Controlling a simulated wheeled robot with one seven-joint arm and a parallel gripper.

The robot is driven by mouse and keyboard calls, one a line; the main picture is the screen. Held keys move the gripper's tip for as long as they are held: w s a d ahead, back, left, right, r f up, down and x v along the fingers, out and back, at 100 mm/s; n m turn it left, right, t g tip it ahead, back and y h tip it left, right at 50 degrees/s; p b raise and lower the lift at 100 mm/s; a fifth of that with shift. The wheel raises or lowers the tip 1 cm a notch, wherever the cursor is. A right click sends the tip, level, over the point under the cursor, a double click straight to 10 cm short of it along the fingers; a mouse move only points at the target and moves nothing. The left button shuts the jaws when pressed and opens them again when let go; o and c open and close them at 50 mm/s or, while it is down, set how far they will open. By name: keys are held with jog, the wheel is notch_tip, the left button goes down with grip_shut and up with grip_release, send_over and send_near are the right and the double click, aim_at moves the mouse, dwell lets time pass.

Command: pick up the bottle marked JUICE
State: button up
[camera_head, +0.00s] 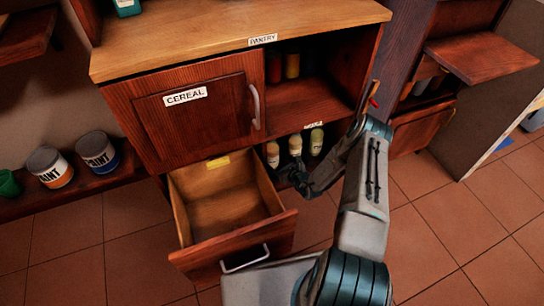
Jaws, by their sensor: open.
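Three small bottles stand in the low open compartment under the pantry shelf: a left bottle (272,155) with an orange-brown body, a pale yellowish middle bottle (295,146) and a yellow-green right bottle (316,142). Their markings are too small to read, so I cannot tell which is marked JUICE. My gripper (292,175) is open, in front of and just below the middle bottle in the picture. I cannot tell how far apart they are. The dark gripper and wrist hide part of the compartment's front.
An empty drawer (237,252) stands pulled out left of my arm. The CEREAL door (200,118) is shut. The PANTRY shelf (302,103) above holds red and orange containers. Paint cans (97,152) stand on a low shelf at left. Floor at right is clear.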

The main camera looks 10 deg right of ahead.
aim_at(276, 158)
jog(key=b+x, duration=0.2)
jog(key=x, duration=0.1)
jog(key=b+x, duration=0.1)
jog(key=shift+w+d+f, duration=0.15)
jog(key=shift+w+d, duration=0.05)
jog(key=shift+w, duration=0.1)
jog(key=shift+w+a, duration=0.2)
jog(key=shift+w, duration=0.25)
jog(key=c, duration=1.3)
jog(key=shift+c, duration=0.4)
